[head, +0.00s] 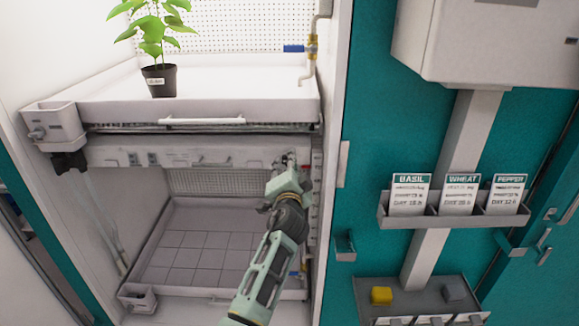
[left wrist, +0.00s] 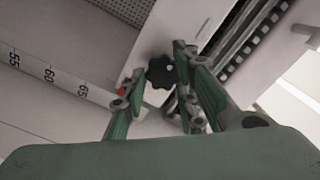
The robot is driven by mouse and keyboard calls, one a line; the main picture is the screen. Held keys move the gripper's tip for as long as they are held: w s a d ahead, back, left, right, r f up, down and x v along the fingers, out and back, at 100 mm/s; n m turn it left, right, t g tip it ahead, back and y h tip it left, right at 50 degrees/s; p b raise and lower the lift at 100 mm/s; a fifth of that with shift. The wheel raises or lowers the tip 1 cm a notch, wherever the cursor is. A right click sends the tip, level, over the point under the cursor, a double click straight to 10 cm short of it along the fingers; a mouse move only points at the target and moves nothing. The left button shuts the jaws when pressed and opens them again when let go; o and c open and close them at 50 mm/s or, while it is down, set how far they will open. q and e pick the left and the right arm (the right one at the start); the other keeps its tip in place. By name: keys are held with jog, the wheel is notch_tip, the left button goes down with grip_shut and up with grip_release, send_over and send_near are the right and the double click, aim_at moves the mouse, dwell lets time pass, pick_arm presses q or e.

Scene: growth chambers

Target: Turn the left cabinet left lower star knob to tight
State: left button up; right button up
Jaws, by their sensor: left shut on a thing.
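A black star knob (left wrist: 160,71) sits between the fingers of my left gripper (left wrist: 152,88) in the left wrist view. The fingers are closed on it. In the head view my left gripper (head: 286,168) is at the right end of the white beam (head: 185,151) under the upper shelf, and it hides the knob there. How far the knob is turned cannot be told.
A potted plant (head: 158,80) stands on the upper tray (head: 225,85). A dark fitting (head: 69,161) is at the beam's left end. A numbered scale (left wrist: 50,75) runs near the knob. A card holder (head: 450,222) hangs on the teal wall at right.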

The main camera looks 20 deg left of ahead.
pick_arm(q)
jog(key=shift+d+f, duration=0.1)
jog(key=shift+f, duration=0.15)
jog(key=shift+s+a+f+m+p, duration=0.15)
jog(key=shift+m+p, duration=1)
jog(key=shift+m, duration=1.75)
jog(key=shift+w+a+r+m+p, duration=0.15)
jog(key=shift+m+p, duration=1.05)
jog(key=shift+m, duration=1.7)
jog(key=shift+s+a+f+m+p, duration=0.15)
jog(key=shift+m+p, duration=1)
jog(key=shift+m, duration=2.05)
jog(key=o, duration=1.1)
jog(key=shift+s+a, duration=0.1)
jog(key=shift+a, duration=0.05)
jog(key=shift+c, duration=0.2)
jog(key=shift+r, duration=0.2)
